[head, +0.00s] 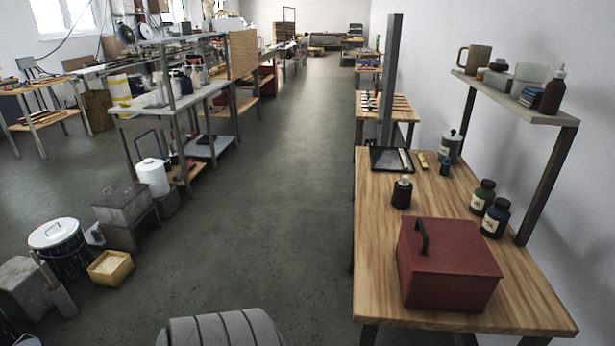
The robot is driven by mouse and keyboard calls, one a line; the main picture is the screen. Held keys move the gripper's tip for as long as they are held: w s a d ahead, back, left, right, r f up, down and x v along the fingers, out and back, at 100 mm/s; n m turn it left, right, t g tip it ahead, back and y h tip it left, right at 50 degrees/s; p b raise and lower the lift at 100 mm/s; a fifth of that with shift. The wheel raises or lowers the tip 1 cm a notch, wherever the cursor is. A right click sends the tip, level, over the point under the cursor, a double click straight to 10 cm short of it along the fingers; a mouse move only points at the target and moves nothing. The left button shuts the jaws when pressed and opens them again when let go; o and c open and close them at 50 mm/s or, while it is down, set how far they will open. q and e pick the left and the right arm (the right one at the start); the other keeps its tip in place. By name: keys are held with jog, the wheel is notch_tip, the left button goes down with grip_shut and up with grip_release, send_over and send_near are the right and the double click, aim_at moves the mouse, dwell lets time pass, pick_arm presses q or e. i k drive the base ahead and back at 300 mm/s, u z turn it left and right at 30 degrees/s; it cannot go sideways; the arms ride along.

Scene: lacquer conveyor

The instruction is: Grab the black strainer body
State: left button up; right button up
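No object is clearly recognisable as the black strainer body. On the wooden table at the right, a small black cylindrical container (401,195) with a pale top stands upright near the left edge. I cannot tell whether it is the strainer. Behind it lies a shallow black tray (383,166) with a light strip in it. Neither of my grippers is in view.
The floor aisle (285,160) is clear.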

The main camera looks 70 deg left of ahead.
aim_at(401, 197)
jog(key=u, duration=0.75)
jog(key=i, duration=0.45)
